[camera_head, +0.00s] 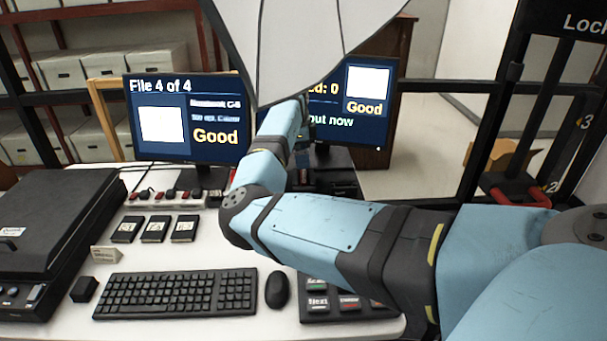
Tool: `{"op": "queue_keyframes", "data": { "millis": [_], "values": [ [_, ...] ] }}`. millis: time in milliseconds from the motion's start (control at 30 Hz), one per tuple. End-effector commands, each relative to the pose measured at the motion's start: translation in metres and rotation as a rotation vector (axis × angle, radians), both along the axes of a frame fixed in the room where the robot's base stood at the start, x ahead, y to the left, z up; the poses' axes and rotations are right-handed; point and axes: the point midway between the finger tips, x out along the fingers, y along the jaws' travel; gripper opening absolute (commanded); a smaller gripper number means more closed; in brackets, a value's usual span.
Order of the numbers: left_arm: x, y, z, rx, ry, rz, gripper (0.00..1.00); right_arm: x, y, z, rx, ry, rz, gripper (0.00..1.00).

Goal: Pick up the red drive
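A white strip (163,202) near the back of the desk holds a row of small dark and red pieces. Some red ones (197,192) show there, but they are too small to tell whether one is the red drive. My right arm comes in from the right, bends at mid-picture and rises in front of the monitors. I cannot make out its gripper. My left arm and gripper are not in view. My arm hides part of the desk's back right.
Several flat black labelled pieces (155,229) lie behind a keyboard (176,294). A mouse (277,290) and a button panel (345,303) are to its right. A black case (50,225) fills the left. Monitors (188,118) stand behind. A pale panel blocks the top middle.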

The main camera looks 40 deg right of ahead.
Motion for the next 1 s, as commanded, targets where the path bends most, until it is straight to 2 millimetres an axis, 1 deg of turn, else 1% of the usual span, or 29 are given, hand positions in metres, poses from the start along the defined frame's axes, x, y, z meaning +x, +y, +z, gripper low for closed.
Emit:
{"op": "queue_keyframes", "data": {
  "millis": [200,300,533,567,600,667,700,767,1000],
  "values": [
    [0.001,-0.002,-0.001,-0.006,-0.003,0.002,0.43,-0.003,-0.005,-0.033,0.001,0.002,0.001,1.0],
    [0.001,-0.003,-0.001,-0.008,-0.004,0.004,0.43,-0.004,-0.006,-0.043,0.001,0.002,0.0,1.0],
    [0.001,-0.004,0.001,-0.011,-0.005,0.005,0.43,-0.004,-0.006,-0.044,0.0,0.0,0.0,1.0],
    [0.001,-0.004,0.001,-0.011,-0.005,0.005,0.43,-0.004,-0.006,-0.044,0.0,0.0,0.0,0.93],
    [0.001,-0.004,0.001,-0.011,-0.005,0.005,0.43,-0.004,-0.006,-0.044,0.0,0.0,0.0,0.84],
    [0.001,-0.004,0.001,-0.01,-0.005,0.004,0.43,-0.004,-0.006,-0.044,0.0,0.0,0.0,0.7],
    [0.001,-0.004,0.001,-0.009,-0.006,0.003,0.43,-0.004,-0.006,-0.044,0.0,0.0,0.0,0.61],
    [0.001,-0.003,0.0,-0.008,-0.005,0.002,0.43,-0.004,-0.006,-0.044,0.001,0.001,0.0,0.48],
    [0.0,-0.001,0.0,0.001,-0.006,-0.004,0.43,-0.004,-0.006,-0.044,0.0,0.0,0.0,0.48]
  ]
}}
